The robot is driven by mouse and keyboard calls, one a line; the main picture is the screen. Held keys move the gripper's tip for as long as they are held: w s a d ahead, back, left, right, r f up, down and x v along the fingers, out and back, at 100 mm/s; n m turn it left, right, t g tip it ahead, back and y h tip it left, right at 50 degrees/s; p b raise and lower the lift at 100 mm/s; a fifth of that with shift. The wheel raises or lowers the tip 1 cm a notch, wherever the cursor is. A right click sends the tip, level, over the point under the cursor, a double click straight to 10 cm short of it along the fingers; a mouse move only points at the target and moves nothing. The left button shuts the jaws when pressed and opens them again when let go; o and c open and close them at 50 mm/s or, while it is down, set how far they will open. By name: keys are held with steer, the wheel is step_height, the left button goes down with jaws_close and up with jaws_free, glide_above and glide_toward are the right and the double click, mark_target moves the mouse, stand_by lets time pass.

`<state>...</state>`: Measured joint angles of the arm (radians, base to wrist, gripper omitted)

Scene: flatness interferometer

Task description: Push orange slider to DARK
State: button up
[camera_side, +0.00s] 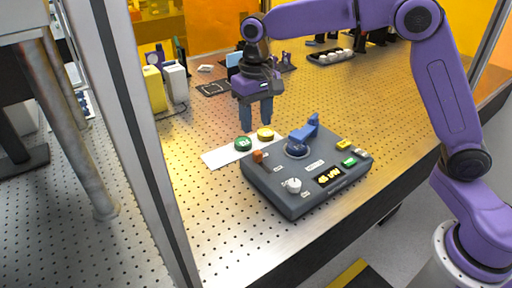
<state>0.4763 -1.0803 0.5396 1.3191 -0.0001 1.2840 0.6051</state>
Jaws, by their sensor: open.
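The dark grey control box (285,202) sits on the perforated metal table. A small orange slider (258,156) is on its top face, near the left back corner. The labels beside it are too small to read, so I cannot tell which position it is in. My gripper (257,128) hangs above and behind the box with its fingers pointing down. It is open and empty, and appears apart from the slider.
A blue lever (304,132), a white knob (293,185) and a lit yellow display (329,176) are on the box. A green disc (243,144) and yellow disc (265,134) lie on a white strip (217,158) behind it. A metal post (140,130) stands at left.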

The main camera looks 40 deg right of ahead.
mark_target(256, 151)
step_height(256, 151, down, 9)
stand_by(0.3)
jaws_close()
